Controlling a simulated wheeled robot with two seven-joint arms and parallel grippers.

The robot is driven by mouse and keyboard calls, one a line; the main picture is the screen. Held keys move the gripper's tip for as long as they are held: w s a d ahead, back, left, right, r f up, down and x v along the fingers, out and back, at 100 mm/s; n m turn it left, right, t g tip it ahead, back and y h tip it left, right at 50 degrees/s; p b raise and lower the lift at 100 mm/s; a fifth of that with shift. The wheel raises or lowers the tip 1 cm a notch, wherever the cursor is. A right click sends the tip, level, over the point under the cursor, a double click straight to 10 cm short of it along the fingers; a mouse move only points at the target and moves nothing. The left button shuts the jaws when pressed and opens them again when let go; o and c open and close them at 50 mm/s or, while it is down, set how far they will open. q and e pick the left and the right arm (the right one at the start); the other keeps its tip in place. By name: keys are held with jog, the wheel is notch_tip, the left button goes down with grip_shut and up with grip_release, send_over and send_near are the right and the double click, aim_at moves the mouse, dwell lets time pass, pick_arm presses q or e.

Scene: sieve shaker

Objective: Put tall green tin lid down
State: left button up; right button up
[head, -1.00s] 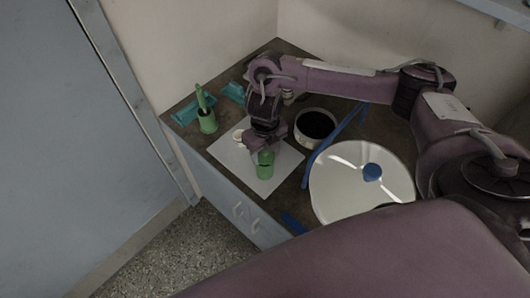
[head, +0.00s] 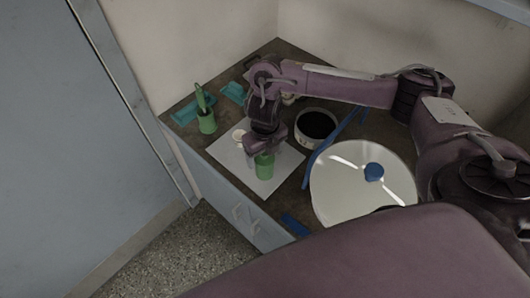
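A tall green tin (head: 264,168) stands upright on a white sheet (head: 264,190) on the dark tabletop. My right gripper (head: 258,150) points down directly at the top of the tin, just behind its rim. Its fingers are small and dark here, and the tin's lid cannot be made out apart from the gripper. I cannot tell whether the fingers are open or closed. My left gripper is not in the head view.
A green cup (head: 207,122) with a green-handled tool stands at the left, near teal pieces (head: 186,108). A white round pan with dark contents (head: 316,125) is behind right.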

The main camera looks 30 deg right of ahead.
aim_at(265, 154)
jog(key=shift+r+p, duration=0.3)
jog(key=shift+r, duration=0.05)
notch_tip(265, 154, up, 12)
jog(key=p, duration=0.3)
jog(key=shift+r, duration=0.25)
jog(key=shift+s+f, duration=0.1)
dwell(0.3)
